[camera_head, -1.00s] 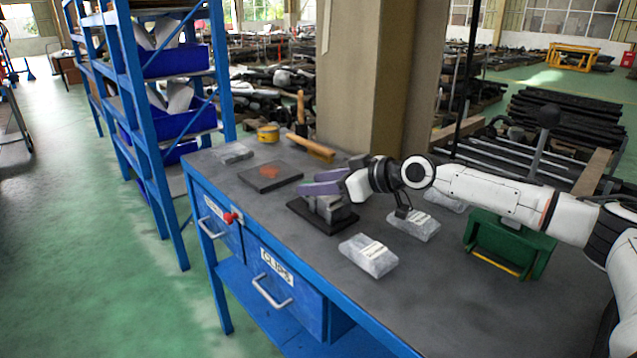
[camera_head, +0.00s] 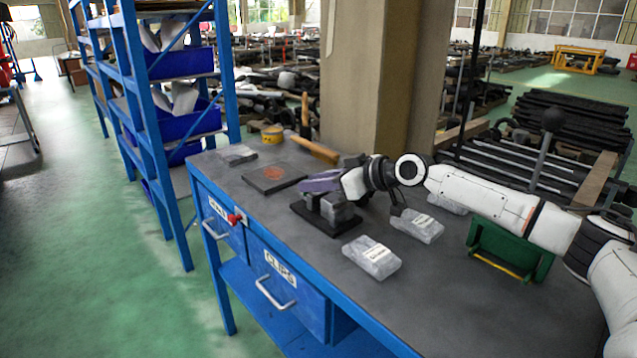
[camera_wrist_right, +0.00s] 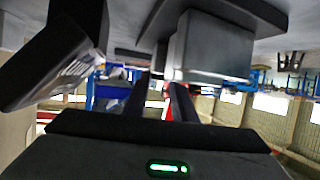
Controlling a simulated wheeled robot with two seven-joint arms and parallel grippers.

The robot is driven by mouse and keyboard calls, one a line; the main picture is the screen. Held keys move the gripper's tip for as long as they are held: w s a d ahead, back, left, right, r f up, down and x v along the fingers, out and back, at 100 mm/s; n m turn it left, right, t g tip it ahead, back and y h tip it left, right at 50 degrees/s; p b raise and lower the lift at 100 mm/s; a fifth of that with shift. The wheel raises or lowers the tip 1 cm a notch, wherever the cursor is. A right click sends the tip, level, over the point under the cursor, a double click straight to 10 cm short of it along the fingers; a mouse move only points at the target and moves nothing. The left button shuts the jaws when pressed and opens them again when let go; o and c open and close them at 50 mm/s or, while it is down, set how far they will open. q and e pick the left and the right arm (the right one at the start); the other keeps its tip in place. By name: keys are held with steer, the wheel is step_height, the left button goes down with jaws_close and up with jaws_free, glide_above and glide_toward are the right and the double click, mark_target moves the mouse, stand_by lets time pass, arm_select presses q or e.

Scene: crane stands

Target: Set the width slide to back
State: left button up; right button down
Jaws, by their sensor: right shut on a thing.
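A small fixture with grey blocks (camera_head: 340,206) stands on a black base plate (camera_head: 322,222) on the bench. It looks like the device that carries the width slide. My right gripper (camera_head: 318,183), with purple fingers, is over the fixture's upper far side and shut on a part of it, which I take to be the width slide. The slide itself is hidden by the fingers. In the right wrist view the dark fingers (camera_wrist_right: 163,98) are close together, beside a grey block (camera_wrist_right: 215,48). My left gripper is not in view.
Wrapped grey packs (camera_head: 371,257) and (camera_head: 417,225) and a green stand (camera_head: 510,250) lie to the right. A dark plate with an orange mark (camera_head: 274,178), a wooden-handled hammer (camera_head: 318,150) and a yellow tin (camera_head: 272,135) are at the left and back.

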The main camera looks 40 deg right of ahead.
steer(key=c, duration=1.9)
jaws_free()
steer(key=shift+w+r, duration=0.1)
steer(key=shift+r, duration=0.1)
steer(key=o, duration=0.4)
steer(key=shift+w+f, duration=0.15)
steer(key=shift+o, duration=0.2)
steer(key=shift+s+d, duration=0.15)
steer(key=shift+s, duration=0.2)
steer(key=b+v, duration=0.2)
steer(key=v, duration=0.5)
steer(key=shift+s+d+b, duration=0.1)
steer(key=shift+s+b, duration=0.25)
steer(key=shift+s, duration=0.05)
steer(key=shift+s+d+r+b, duration=0.15)
steer(key=shift+s+r+b, duration=0.2)
steer(key=shift+s, duration=0.15)
steer(key=shift+s+r, duration=0.25)
